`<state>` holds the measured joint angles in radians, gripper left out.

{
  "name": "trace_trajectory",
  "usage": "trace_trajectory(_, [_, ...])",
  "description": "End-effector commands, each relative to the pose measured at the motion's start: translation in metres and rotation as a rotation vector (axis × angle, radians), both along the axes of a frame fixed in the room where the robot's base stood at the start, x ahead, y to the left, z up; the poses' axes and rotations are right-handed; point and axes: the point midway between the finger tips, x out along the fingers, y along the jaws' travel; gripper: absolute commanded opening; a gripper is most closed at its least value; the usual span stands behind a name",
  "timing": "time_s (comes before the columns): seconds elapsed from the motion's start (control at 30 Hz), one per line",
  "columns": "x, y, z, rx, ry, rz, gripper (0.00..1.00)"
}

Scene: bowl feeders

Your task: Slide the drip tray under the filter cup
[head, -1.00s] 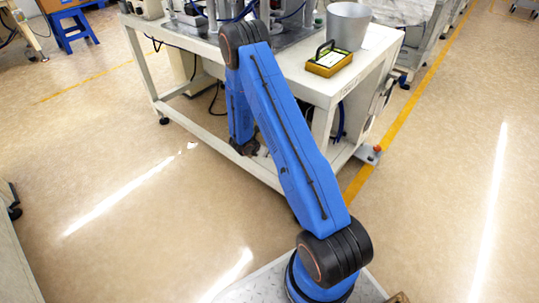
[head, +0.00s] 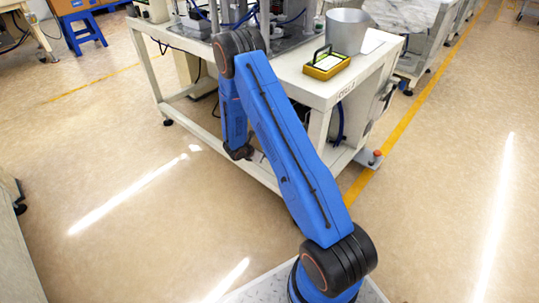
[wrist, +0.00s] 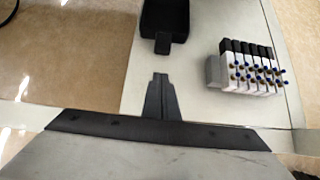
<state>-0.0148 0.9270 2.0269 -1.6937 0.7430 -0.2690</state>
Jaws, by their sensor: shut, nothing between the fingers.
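A black tray (wrist: 178,18) with a short tab (wrist: 163,44) on its near side lies on a pale shelf at the top of the wrist view. It appears to be the drip tray. Its far end is cut off by the frame. My gripper (wrist: 160,76) is shut and empty, its tips pointing at the tab with a gap between them. I cannot make out the filter cup in either view. In the head view my arm reaches down beside the table, and I cannot make out the fingers there.
A white valve block (wrist: 250,72) with several blue-tipped fittings stands right of the tray. In the head view, the white table (head: 318,92) carries a machine, a silver bucket (head: 347,32) and a yellow-framed device (head: 327,66).

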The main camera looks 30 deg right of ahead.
Motion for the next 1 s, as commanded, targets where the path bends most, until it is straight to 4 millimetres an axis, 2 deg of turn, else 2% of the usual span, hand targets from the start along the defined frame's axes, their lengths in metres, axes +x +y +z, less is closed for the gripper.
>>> trace_trajectory(0.03, [-0.001,0.007,0.011,0.001,-0.005,0.001,0.0])
trace_trajectory(0.2, [-0.009,0.029,0.034,0.0,-0.004,0.001,0.0])
trace_trajectory(0.5, [-0.018,0.054,0.06,-0.001,-0.003,-0.001,0.0])
trace_trajectory(0.83, [-0.02,0.057,0.071,0.002,-0.013,-0.013,0.0])
trace_trajectory(0.93, [-0.022,0.055,0.089,0.01,-0.041,-0.049,0.0])
trace_trajectory(1.0, [-0.026,0.052,0.11,0.019,-0.07,-0.09,0.0])
